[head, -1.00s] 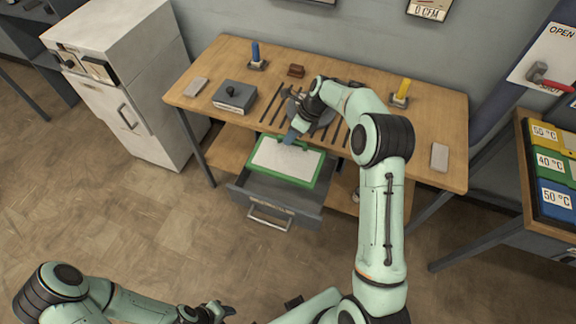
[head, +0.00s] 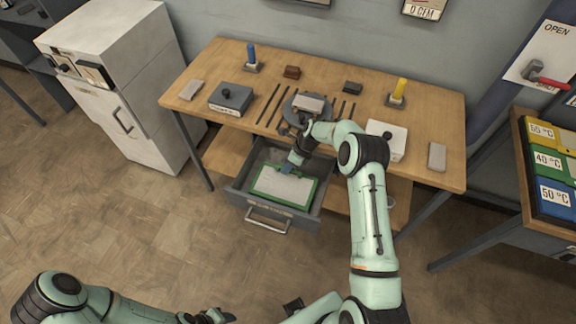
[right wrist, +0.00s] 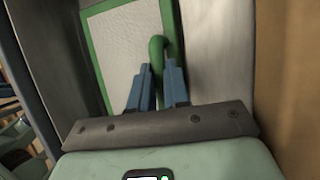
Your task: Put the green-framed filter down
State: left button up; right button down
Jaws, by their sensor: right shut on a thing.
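The green-framed filter (head: 284,187), a white panel with a green rim, is inside the open grey drawer (head: 316,199) under the workbench. In the right wrist view the filter (right wrist: 125,40) lies between the drawer's grey walls. My right gripper (head: 292,168) is shut on its green handle (right wrist: 157,58), with blue fingers (right wrist: 157,88) on both sides. I cannot tell whether the filter rests fully on the drawer floor. My left gripper (head: 219,315) is at the bottom of the head view, away from the drawer; its jaws are too small to read.
The wooden workbench (head: 425,110) above the drawer holds a grey box (head: 230,99), a white box (head: 387,139), a round grey fixture (head: 303,107) and blue and yellow upright pieces. A white cabinet (head: 130,90) stands at left. The floor in front is clear.

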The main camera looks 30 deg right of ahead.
jog(key=c, duration=1.1)
grip_release()
jog(key=v, duration=1.2)
